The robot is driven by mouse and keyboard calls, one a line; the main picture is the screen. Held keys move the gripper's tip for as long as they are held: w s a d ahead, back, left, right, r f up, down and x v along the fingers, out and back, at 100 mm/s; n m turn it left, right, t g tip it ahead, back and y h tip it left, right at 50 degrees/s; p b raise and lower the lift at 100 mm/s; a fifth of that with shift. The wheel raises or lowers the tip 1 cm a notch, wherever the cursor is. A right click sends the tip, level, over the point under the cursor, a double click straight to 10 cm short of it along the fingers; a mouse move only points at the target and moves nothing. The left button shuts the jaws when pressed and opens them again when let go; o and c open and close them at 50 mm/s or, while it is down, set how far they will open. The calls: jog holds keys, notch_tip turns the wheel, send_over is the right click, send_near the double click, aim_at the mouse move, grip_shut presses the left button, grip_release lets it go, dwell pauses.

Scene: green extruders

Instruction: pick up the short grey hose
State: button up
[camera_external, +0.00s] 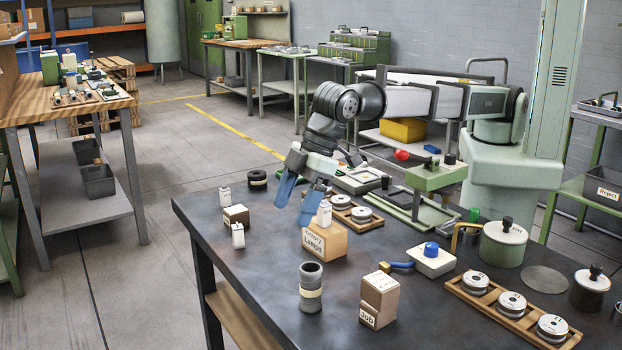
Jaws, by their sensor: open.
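A short, upright grey tube (311,287) with a dark open top and a cream band around its middle stands near the front of the dark table; it looks like the short grey hose. My gripper (293,211) has two blue fingers pointing down, spread apart with nothing seen between them. It is behind and a little left of the tube in the picture, apart from it, close to the cardboard lamps box. Its exact height above the table is hard to tell.
The lamps box (325,243) with a white item on top stands between my gripper and the tube. A labelled carton (379,299) is right of the tube. Small boxes and a black ring (257,180) lie left. The dark table (260,275) is clear left of the tube.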

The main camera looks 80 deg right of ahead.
send_near(305, 287)
jog(key=shift+n+g, duration=0.4)
jog(key=shift+g, duration=0.1)
jog(key=shift+w+d+x, duration=0.15)
jog(key=shift+d+x, duration=0.05)
jog(key=shift+x, duration=1.3)
jog(key=shift+w+d+x, duration=0.15)
jog(key=shift+x, duration=1.3)
jog(key=shift+w+d+x, duration=0.15)
jog(key=shift+d+x, duration=0.05)
jog(key=shift+x, duration=1.3)
jog(key=c, duration=1.1)
